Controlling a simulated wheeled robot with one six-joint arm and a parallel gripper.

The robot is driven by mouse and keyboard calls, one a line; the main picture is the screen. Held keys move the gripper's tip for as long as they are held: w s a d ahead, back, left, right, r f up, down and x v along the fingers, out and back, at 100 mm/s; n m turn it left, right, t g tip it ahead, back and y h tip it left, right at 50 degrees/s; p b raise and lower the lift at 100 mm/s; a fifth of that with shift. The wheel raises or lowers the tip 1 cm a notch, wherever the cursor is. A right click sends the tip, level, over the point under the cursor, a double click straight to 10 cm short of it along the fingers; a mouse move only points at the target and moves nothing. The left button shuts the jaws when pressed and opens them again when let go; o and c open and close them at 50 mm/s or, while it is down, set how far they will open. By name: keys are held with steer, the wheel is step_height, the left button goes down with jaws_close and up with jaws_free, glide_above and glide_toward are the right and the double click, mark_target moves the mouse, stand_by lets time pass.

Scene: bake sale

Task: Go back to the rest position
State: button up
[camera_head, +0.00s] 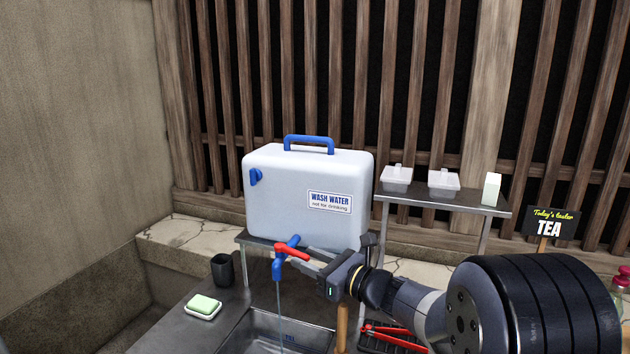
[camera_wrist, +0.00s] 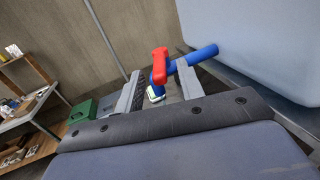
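My gripper (camera_head: 308,260) is at the blue tap (camera_head: 279,266) of the white wash water container (camera_head: 300,200). In the wrist view its two fingers (camera_wrist: 160,88) stand apart, with the red tap lever (camera_wrist: 160,65) and blue tap body (camera_wrist: 194,60) showing between and beyond them. I cannot tell whether a finger touches the lever. In the head view the red lever (camera_head: 293,252) points right, towards my gripper. A thin stream of water (camera_head: 281,315) falls from the tap into the metal sink (camera_head: 262,334).
A dark cup (camera_head: 222,270) and green soap on a white dish (camera_head: 203,306) stand left of the sink. A side shelf (camera_head: 440,200) holds lidded white tubs. A red-handled tool (camera_head: 390,335) lies below my arm. A tea sign (camera_head: 550,225) stands right.

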mark_target(300, 252)
steer(key=b+v, duration=0.1)
steer(key=v, duration=0.7)
steer(key=p+x, duration=0.2)
steer(key=x, duration=0.9)
steer(key=shift+w+a+r, duration=0.1)
steer(key=shift+w+a, duration=0.1)
steer(key=shift+a, duration=0.05)
steer(key=shift+w+d+r+n+g+y+p, duration=0.15)
steer(key=shift+d+n+g+y+p, duration=0.25)
steer(key=shift+p, duration=0.6)
steer(key=shift+w+f+n+g+y+p, duration=0.1)
steer(key=shift+f+n+g+y+p, duration=0.1)
steer(key=shift+n+g+y+p, duration=0.3)
steer(key=shift+r+g, duration=0.1)
steer(key=shift+g, duration=0.2)
